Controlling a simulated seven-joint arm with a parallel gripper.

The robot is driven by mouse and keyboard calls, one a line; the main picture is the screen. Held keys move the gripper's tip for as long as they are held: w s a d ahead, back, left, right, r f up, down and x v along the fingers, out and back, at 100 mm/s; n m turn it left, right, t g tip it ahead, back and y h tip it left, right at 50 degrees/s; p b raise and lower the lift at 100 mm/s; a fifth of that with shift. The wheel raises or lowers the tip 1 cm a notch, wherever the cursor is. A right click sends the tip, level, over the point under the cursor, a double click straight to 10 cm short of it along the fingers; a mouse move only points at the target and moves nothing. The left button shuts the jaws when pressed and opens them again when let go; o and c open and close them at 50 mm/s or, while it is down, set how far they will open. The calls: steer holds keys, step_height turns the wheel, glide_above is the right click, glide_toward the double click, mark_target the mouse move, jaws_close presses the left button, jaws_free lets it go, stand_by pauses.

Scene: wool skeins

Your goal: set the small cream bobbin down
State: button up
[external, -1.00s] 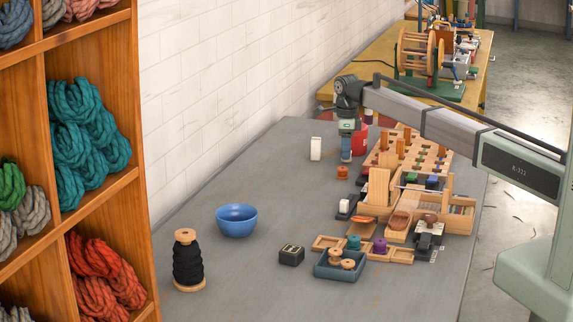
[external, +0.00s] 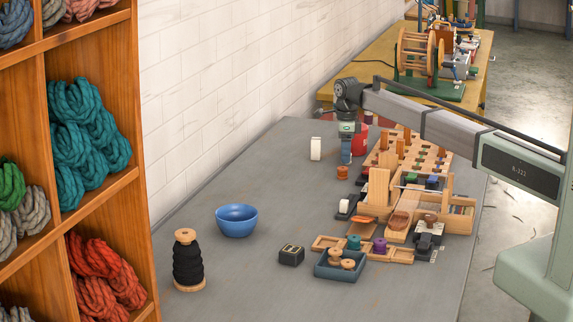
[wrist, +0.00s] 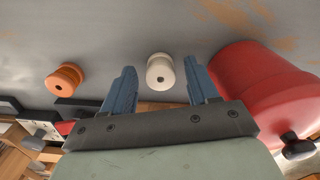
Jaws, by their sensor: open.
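The small cream bobbin (wrist: 160,70) shows in the wrist view between my two fingertips, with its end and dark centre hole facing the camera. A gap shows on each side of it. My gripper (wrist: 161,82) is open, its blue fingers apart around the bobbin. In the external view my gripper (external: 346,152) points down low over the far part of the grey table (external: 265,180). The exact contact of bobbin and table is hard to see.
A red canister (wrist: 265,95) stands close right of my fingers in the wrist view, and an orange bobbin (wrist: 65,77) lies to the left. A white upright piece (external: 316,148) stands nearby. Wooden racks (external: 405,150) crowd the right; the table's left middle is mostly clear around a blue bowl (external: 236,220).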

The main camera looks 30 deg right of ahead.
step_height(320, 180, up, 12)
steer(key=shift+r, duration=0.15)
stand_by(0.4)
